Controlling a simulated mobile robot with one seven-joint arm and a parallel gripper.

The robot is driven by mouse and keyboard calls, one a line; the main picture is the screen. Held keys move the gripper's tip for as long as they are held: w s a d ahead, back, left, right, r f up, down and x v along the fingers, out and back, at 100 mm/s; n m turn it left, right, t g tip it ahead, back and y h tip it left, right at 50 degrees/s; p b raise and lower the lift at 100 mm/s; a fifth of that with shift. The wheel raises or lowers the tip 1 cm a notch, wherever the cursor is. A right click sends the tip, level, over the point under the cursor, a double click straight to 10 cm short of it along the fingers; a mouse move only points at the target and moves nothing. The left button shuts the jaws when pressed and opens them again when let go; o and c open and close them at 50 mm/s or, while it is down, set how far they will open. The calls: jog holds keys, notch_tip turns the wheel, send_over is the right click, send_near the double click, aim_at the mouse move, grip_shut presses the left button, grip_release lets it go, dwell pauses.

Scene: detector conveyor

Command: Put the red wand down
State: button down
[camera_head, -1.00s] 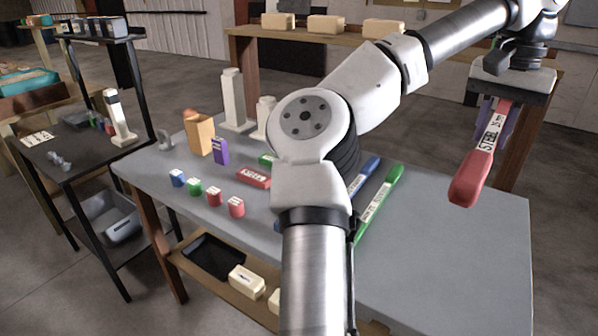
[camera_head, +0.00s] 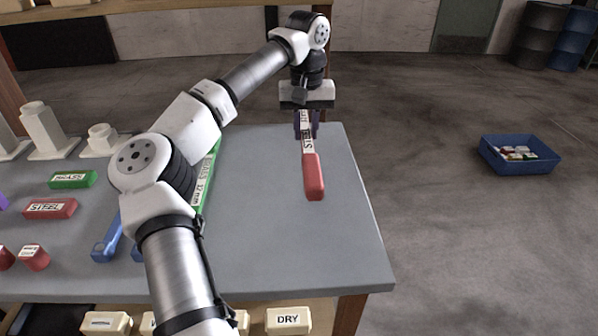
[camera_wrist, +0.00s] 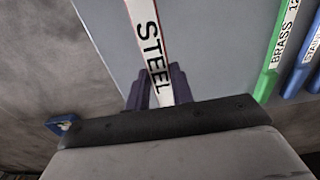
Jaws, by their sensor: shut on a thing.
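The red wand (camera_head: 313,178) has a white label reading STEEL. It hangs from my gripper (camera_head: 306,128), over the right part of the grey table (camera_head: 270,235) in the head view. In the wrist view my gripper (camera_wrist: 158,90) is shut on the labelled part of the wand (camera_wrist: 146,34). I cannot tell whether the wand's lower end touches the table. A green wand (camera_head: 207,178) and blue wands (camera_head: 108,242) lie to the left, partly hidden by my arm. The wrist view shows the green BRASS wand (camera_wrist: 277,50) beside a blue one (camera_wrist: 305,58).
A green BRASS block (camera_head: 72,180) and a red STEEL block (camera_head: 50,208) lie on the table's left. White stands (camera_head: 45,130) are behind them. A blue bin (camera_head: 520,155) sits on the floor at right. The table's right front is bare.

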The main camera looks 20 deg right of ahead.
notch_tip(320, 180, down, 13)
jog(key=shift+p, duration=0.9)
jog(key=shift+f, duration=0.15)
jog(key=c, duration=1.2)
grip_release()
notch_tip(320, 180, up, 12)
jog(key=shift+r+b, duration=0.2)
jog(key=shift+b, duration=0.7)
